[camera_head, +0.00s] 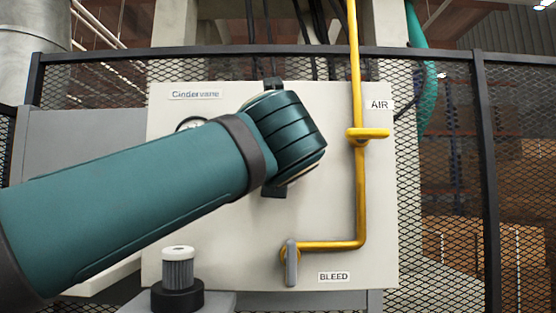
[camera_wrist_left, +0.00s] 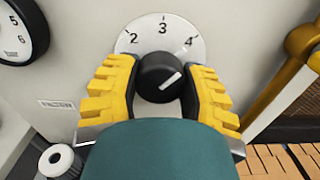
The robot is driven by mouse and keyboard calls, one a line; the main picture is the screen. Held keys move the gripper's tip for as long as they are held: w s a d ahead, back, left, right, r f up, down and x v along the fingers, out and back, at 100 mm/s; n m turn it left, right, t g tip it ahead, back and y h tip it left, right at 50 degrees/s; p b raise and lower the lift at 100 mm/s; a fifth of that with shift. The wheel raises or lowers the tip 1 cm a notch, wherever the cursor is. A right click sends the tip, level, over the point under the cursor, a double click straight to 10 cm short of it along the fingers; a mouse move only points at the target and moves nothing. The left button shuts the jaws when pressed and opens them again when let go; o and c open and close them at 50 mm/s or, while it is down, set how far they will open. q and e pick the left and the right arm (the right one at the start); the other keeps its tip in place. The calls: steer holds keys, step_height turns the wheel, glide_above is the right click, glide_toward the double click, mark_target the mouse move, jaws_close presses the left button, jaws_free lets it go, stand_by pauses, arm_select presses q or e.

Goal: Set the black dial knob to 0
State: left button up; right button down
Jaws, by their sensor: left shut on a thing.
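The black dial knob (camera_wrist_left: 161,68) sits on a round white dial (camera_wrist_left: 139,28) in the left wrist view. The numbers 2, 3 and 4 show along the dial's top; the 0 is hidden. The knob's white line points to the upper right, a little clockwise of the 4. My left gripper (camera_wrist_left: 159,82) has its yellow fingers closed on both sides of the knob. In the head view my left arm covers the dial and knob. My right gripper is in neither view.
A gauge (camera_wrist_left: 17,29) is left of the dial on the pale panel (camera_head: 200,255). A yellow pipe (camera_head: 361,200) with a valve handle (camera_head: 368,134) runs on the right, with a grey lever (camera_head: 291,264) at its lower end.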

arm_select(q)
steer(key=n, duration=0.4)
steer(key=shift+f, duration=0.1)
steer(key=n, duration=0.3)
steer(key=shift+n, duration=0.4)
steer(key=n+b, duration=0.1)
steer(key=n, duration=0.3)
steer(key=shift+n, duration=0.3)
steer(key=n+b, duration=0.1)
steer(key=n, duration=0.3)
steer(key=n+b, duration=0.1)
steer(key=n, duration=0.4)
steer(key=n+b, duration=0.1)
steer(key=n, duration=0.3)
steer(key=shift+n+b, duration=0.3)
steer(key=shift+b, duration=0.05)
steer(key=n, duration=0.3)
steer(key=n+b, duration=0.1)
steer(key=shift+r, duration=0.25)
steer(key=n+b, duration=0.1)
steer(key=n, duration=0.3)
steer(key=shift+a+r+n, duration=0.1)
steer(key=shift+a+n, duration=0.05)
steer(key=shift+n, duration=0.15)
